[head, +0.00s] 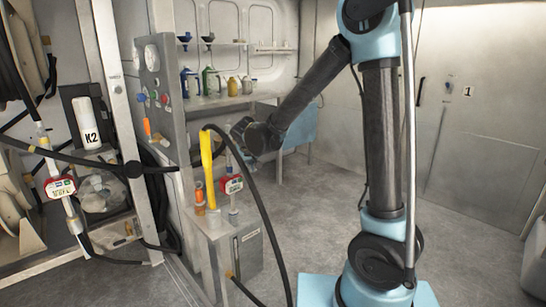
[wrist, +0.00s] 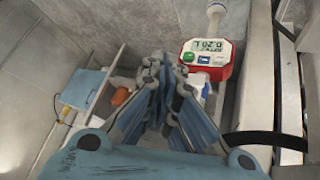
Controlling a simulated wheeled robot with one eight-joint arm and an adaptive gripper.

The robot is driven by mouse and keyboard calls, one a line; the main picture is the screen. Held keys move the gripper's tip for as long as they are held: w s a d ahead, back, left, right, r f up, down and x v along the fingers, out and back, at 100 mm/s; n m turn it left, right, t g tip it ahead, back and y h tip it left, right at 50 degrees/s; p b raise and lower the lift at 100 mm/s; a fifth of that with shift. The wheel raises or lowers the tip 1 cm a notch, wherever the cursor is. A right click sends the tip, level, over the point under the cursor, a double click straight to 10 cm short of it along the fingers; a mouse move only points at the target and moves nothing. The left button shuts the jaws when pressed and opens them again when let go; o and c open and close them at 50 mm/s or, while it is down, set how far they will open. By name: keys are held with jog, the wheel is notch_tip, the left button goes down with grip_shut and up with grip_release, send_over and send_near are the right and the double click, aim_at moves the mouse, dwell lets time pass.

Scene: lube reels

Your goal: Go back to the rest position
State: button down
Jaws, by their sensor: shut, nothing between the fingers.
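My gripper (wrist: 165,82) is shut and empty in the wrist view, its blue-grey fingers close together. A red-and-white digital meter (wrist: 206,58) is just beyond and to the right of the fingertips, apparently apart from them. In the head view my arm reaches left and down from its upright part, with my gripper (head: 241,128) behind and above the small grey cabinet (head: 238,220). The red meter (head: 232,185) stands at the cabinet top beside a yellow upright handle (head: 207,165). The gripper's fingers are small and partly hidden in the head view.
A black hose (head: 262,200) arches from the cabinet to the floor. A second red meter (head: 60,187) hangs among reels at the left. A grey panel post (head: 160,90) stands beside the cabinet. Shelves (head: 240,98) hold jugs at the back. The floor (head: 320,200) right of the cabinet is clear.

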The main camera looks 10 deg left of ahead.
jog(key=s+d+r+m+g+h, duration=0.1)
jog(key=s+d+r, duration=0.15)
jog(key=d, duration=0.75)
jog(key=s+d+r+g, duration=0.1)
jog(key=s+d, duration=0.2)
jog(key=d, duration=0.6)
jog(key=s+d+r+m+g+h, duration=0.1)
jog(key=s+d, duration=0.2)
jog(key=d, duration=0.7)
jog(key=s+d+f+m+g, duration=0.1)
jog(key=s+d+f, duration=0.2)
jog(key=s+d, duration=0.3)
jog(key=s+d+f+m+g+y, duration=0.1)
jog(key=s+d+f, duration=0.3)
jog(key=s, duration=1)
jog(key=shift+s+d, duration=0.35)
jog(key=shift+d, duration=0.9)
jog(key=shift+w, duration=0.1)
jog(key=shift+w+a+f, duration=0.1)
jog(key=shift+w+f, duration=0.1)
jog(key=shift+w, duration=0.1)
